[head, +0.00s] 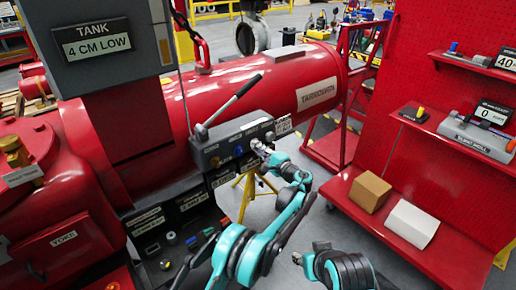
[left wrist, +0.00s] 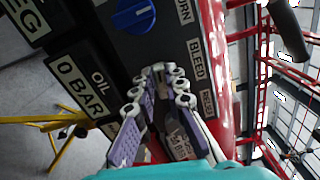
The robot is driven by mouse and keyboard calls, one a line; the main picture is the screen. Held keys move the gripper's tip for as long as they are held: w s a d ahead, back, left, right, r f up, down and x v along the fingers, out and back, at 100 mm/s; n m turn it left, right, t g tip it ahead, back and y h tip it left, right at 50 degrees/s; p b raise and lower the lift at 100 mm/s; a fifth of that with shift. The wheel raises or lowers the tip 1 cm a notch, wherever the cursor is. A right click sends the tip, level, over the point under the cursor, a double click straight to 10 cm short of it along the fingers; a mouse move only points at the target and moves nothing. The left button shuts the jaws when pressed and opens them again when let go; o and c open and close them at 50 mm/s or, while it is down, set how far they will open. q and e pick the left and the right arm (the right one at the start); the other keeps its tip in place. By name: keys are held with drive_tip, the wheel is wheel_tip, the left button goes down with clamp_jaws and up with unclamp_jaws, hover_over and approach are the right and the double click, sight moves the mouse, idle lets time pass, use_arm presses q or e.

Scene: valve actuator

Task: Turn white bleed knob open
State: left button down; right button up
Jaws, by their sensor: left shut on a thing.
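The grey control panel (head: 225,144) on the red tank carries a row of knobs and a black-handled lever (head: 225,108). My left gripper (head: 262,150) is at the panel's right end. In the left wrist view, its fingers (left wrist: 160,76) close together beside the BLEED label (left wrist: 197,60), shut on the white bleed knob. The knob is mostly hidden by the fingertips, so its angle cannot be told. A blue knob (left wrist: 133,15) sits beside it and also shows in the head view (head: 239,151). My right gripper (head: 321,247) is low, away from the panel; its fingers are unclear.
A red shelf unit (head: 400,240) stands at right with a brown box (head: 370,191) and a white box (head: 411,224). A yellow tripod (head: 247,190) stands below the panel. A TANK display (head: 92,40) reads 4 CM LOW. Open floor lies between panel and shelves.

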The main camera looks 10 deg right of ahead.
use_arm(q)
drive_tip(key=shift+f+n, duration=0.1)
drive_tip(key=shift+n, duration=0.4)
drive_tip(key=c, duration=1.6)
unclamp_jaws()
drive_tip(key=shift+o, duration=0.2)
drive_tip(key=shift+s, duration=0.1)
drive_tip(key=v, duration=0.7)
drive_tip(key=shift+d, duration=0.15)
drive_tip(key=shift+s, duration=0.1)
